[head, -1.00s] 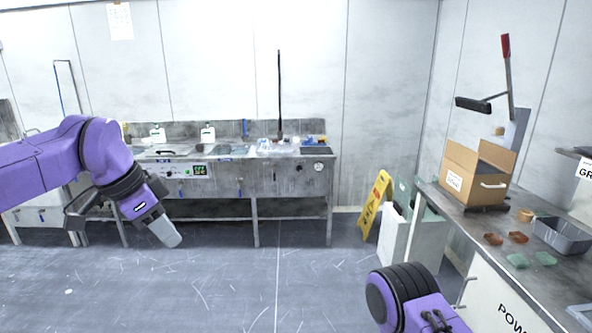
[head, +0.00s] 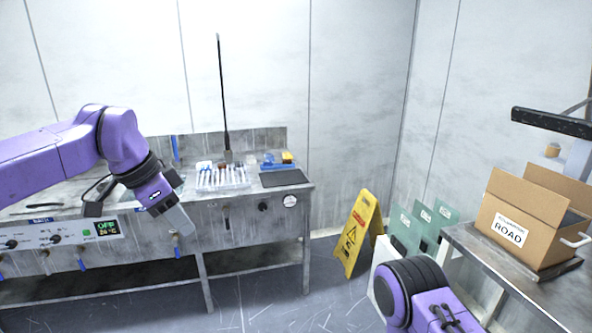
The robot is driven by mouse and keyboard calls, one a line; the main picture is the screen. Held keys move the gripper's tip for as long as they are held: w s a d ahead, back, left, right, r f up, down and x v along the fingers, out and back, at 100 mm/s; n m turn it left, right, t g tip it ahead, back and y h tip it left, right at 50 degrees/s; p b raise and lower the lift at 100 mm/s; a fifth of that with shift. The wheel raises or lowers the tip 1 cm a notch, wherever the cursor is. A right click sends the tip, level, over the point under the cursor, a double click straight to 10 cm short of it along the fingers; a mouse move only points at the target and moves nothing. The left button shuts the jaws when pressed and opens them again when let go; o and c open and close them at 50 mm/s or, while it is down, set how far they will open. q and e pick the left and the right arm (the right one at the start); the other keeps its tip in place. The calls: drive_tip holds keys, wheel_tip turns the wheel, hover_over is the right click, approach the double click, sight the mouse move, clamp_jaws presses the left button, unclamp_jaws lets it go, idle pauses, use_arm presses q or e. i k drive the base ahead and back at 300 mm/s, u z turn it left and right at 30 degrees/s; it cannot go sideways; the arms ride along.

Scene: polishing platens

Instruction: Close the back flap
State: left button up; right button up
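The cardboard box (head: 535,222) stands on the metal table at the right, with a white label reading ROAD on its front. Its left flap and back flap (head: 558,184) stand up, and the top looks open. My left gripper (head: 181,222) hangs at the left in front of the steel bench, far from the box. Its fingers look close together, but I cannot tell whether they are open or shut. My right arm shows at the bottom right, left of the table; its gripper is out of view.
The metal table (head: 463,236) bears the box. A yellow warning sign (head: 358,235) stands on the floor, with green panels (head: 424,226) beside it near the table. A steel bench (head: 260,222) runs along the back wall. A black bar (head: 550,122) is above the box.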

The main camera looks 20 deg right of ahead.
sight(580, 194)
drive_tip(key=z, duration=0.3)
drive_tip(key=i, duration=1.95)
drive_tip(key=z, duration=0.95)
drive_tip(key=i, duration=0.95)
drive_tip(key=z, duration=1.75)
drive_tip(key=i, duration=0.9)
drive_tip(key=z, duration=0.75)
